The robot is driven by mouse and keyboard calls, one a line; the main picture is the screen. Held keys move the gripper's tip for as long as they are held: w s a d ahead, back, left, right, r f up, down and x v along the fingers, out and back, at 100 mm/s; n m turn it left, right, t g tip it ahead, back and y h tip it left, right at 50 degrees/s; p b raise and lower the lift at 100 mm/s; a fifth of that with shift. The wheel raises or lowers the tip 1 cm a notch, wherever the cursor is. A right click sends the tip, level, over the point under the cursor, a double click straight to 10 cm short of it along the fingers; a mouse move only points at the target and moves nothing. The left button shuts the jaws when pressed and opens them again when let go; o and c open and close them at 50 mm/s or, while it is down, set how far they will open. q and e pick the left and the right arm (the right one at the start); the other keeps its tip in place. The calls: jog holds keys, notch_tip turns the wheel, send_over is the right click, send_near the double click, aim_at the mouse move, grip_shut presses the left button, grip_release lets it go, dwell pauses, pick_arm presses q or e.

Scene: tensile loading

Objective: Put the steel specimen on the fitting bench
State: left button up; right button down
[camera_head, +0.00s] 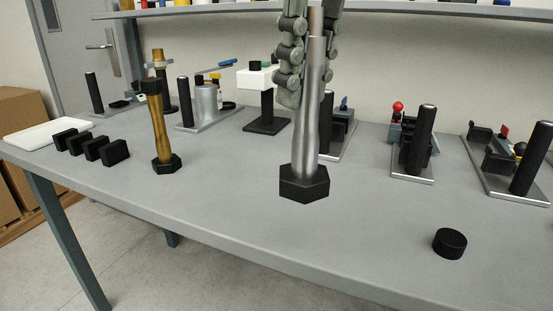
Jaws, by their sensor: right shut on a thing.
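The silver steel specimen (307,130) stands upright near the middle of the grey bench (225,205), its lower end in a black hexagonal base (304,184). The base appears to rest on the bench top; I cannot tell for certain whether it touches. My right gripper (308,88) comes down from the top and is shut on the upper part of the specimen, with fingers on both sides. My left gripper is not in view.
A brass-coloured specimen (160,125) with black ends stands to the left. Several black blocks (92,148) and a white board (45,133) lie at far left. A loose black round cap (450,243) lies front right. Fixtures with black posts (420,140) line the back. The front middle is clear.

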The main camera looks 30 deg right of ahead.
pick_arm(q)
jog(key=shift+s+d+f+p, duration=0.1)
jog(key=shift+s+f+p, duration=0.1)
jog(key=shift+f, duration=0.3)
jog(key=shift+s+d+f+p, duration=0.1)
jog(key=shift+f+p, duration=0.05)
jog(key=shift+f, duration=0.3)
pick_arm(e)
jog(key=w+d+f, duration=0.4)
jog(key=d+f, duration=0.6)
jog(key=f, duration=0.1)
jog(key=shift+w+d, duration=0.2)
jog(key=shift+d, duration=0.2)
jog(key=c, duration=1.8)
grip_release()
jog(key=shift+f, duration=0.15)
jog(key=o, duration=0.3)
jog(key=shift+o, duration=0.9)
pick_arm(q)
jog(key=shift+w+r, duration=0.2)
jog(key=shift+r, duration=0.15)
